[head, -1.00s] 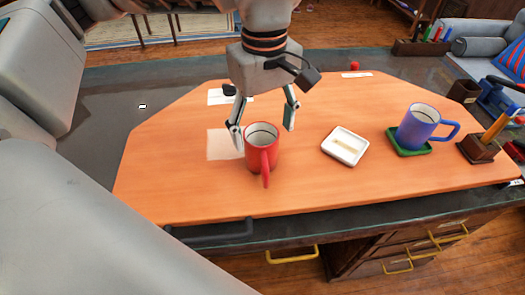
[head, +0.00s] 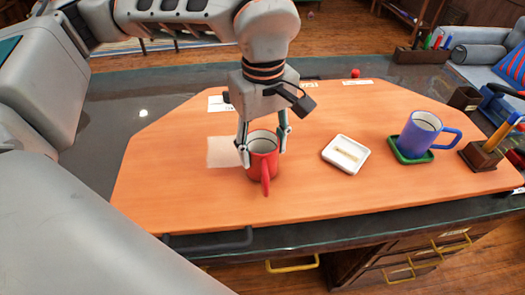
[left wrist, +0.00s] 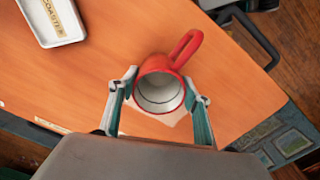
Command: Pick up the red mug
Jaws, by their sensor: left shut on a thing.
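The red mug (head: 263,160) stands upright on the orange desk top, with its handle toward the front edge. In the left wrist view the mug (left wrist: 160,88) is seen from above, its pale inside empty. My left gripper (head: 264,150) comes down from above with one finger on each side of the mug, shut on its body. In the left wrist view the gripper (left wrist: 160,100) has its fingertips against both sides of the mug. I cannot see clear space under the mug. My right gripper is not in view.
A white dish (head: 345,155) lies right of the mug. A blue mug (head: 419,135) stands on a green coaster (head: 396,157) further right, beside a wooden pen holder (head: 484,155). A pale paper square (head: 221,153) lies left of the mug. The desk's front left (head: 160,195) is clear.

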